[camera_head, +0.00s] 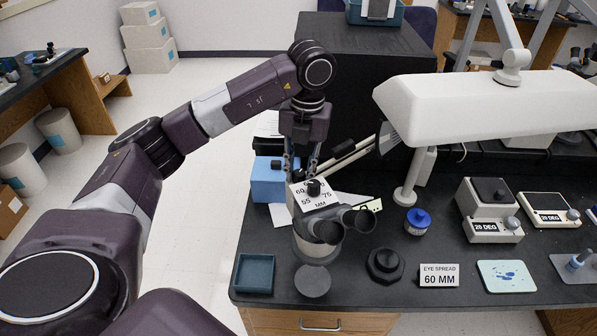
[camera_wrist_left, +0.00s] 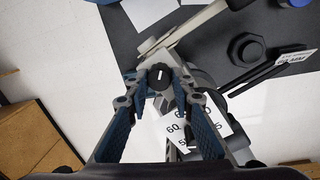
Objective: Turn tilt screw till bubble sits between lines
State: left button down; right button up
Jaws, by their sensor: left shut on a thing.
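My left gripper (camera_head: 303,176) reaches down over a microscope-like instrument with two dark eyepieces (camera_head: 340,225). On its top is a white scale plate (camera_head: 318,201) with 55, 60, 75 and MM on it. A small black knob (camera_head: 314,187) stands on that plate. In the left wrist view, the fingers of my left gripper (camera_wrist_left: 160,82) close on both sides of a black knob (camera_wrist_left: 160,75) with a white line. A card reading EYE SPREAD 60 MM (camera_head: 439,276) stands at the front. I see no bubble or vial lines. My right gripper is out of view.
A white lamp head (camera_head: 480,105) overhangs the bench at right. A blue box (camera_head: 268,180) stands behind the instrument and a teal tray (camera_head: 255,273) left of it. A black round piece (camera_head: 385,264), a blue-capped jar (camera_head: 418,221) and boxes labelled 20 DEG (camera_head: 488,226) are to the right.

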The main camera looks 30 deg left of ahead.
pick_arm(q)
jog(key=shift+w+d+r+n, duration=0.1)
jog(key=shift+n, duration=0.3)
jog(key=c, duration=2.1)
grip_release()
jog(key=o, duration=0.4)
jog(key=shift+w+d, duration=0.15)
jog(key=shift+r, duration=0.15)
jog(key=r, duration=0.7)
jog(key=d+r, duration=0.1)
jog(key=r, duration=0.3)
jog(key=shift+r, duration=0.25)
